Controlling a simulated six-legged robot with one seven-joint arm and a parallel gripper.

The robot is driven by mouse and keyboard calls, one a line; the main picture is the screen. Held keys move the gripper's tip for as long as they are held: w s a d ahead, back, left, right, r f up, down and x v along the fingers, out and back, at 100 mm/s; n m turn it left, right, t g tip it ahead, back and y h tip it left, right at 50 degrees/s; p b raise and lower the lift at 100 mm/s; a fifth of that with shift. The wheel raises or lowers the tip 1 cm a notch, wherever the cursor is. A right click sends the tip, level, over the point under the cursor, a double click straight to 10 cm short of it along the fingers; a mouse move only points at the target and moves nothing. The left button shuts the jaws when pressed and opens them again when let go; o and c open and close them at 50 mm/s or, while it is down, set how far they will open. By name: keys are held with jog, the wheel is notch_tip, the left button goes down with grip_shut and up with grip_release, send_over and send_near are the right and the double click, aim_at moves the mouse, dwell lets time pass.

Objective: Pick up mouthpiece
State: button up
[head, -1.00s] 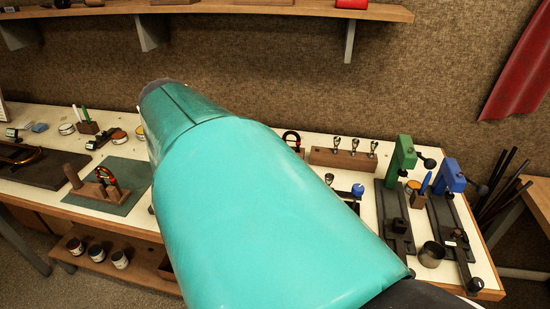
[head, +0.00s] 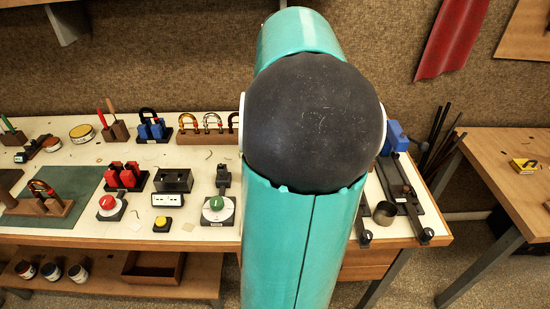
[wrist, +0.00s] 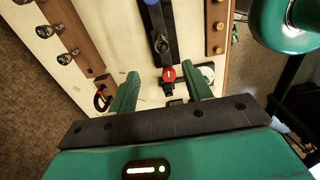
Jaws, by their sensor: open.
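Several small silver mouthpieces (wrist: 66,58) stand along a wooden rack (wrist: 85,47) at the upper left of the wrist view. They are outside the span of my gripper (wrist: 159,73), to the left of its fingers. My gripper is open and empty above the bench, with its two green fingers spread apart. A red knob (wrist: 169,74) shows between the fingertips, below them. In the head view my arm covers part of the bench, and neither the mouthpieces nor my gripper can be seen.
Red-knob (head: 107,203) and green-knob (head: 216,204) devices stand on the pale bench (head: 60,240). Curved metal tubes (head: 212,121) sit in a rack behind. A blue-topped clamp (head: 396,137) is right of my arm. A separate wooden table (head: 500,180) is at far right.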

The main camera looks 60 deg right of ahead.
notch_tip(320, 180, down, 14)
jog(key=shift+s+a+r, duration=0.1)
jog(key=shift+a+r, duration=0.05)
jog(key=shift+r, duration=0.05)
grip_shut()
dwell(0.5)
